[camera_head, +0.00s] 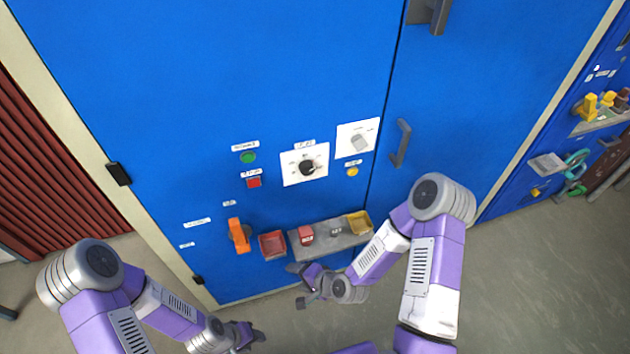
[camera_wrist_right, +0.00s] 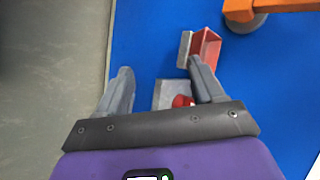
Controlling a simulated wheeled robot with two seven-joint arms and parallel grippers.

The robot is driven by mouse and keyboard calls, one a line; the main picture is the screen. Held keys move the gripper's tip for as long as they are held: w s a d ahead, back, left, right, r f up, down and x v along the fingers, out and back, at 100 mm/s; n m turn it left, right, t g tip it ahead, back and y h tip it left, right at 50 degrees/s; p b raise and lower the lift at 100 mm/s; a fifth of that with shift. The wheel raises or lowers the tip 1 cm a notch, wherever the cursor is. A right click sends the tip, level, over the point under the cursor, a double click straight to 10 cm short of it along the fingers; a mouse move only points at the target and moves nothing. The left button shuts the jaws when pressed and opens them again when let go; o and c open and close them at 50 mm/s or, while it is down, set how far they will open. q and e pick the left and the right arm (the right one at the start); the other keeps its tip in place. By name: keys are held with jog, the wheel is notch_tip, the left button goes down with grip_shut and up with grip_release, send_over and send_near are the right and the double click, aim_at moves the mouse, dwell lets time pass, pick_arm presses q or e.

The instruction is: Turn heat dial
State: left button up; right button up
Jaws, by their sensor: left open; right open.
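A black round dial (camera_head: 307,167) sits on a white plate on the blue cabinet front. A grey dial (camera_head: 359,143) sits on a second white plate up and right of it. The labels are too small to read, so I cannot tell which is the heat dial. My right gripper (camera_head: 297,286) is open and empty, low in front of the shelf and well below both dials. Its spread fingers also show in the right wrist view (camera_wrist_right: 161,80). My left gripper (camera_head: 254,336) is open at the bottom of the head view, apart from the cabinet.
A green button (camera_head: 248,157), red button (camera_head: 254,182) and yellow button (camera_head: 352,171) are near the dials. An orange handle (camera_head: 238,236) sticks out at lower left. Below, a grey shelf (camera_head: 335,241) holds a red block (camera_head: 306,235), beside a red bin (camera_head: 272,245) and yellow bin (camera_head: 358,222).

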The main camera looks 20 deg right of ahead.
jog(key=w+d+r+m+t+b, duration=0.3)
jog(key=w+r+m+t, duration=0.5)
jog(key=r+m, duration=0.15)
jog(key=m+t+h+b, duration=0.2)
jog(key=m+t, duration=0.5)
jog(key=m, duration=0.4)
send_near(309, 173)
jog(key=w, duration=0.1)
jog(key=shift+n, duration=0.25)
jog(key=x, duration=0.7)
jog(key=shift+w+a+r, duration=0.1)
jog(key=shift+w+r, duration=0.05)
jog(key=shift+r, duration=0.15)
jog(key=c, duration=1)
jog(key=shift+c, duration=0.2)
jog(key=shift+n, duration=0.3)
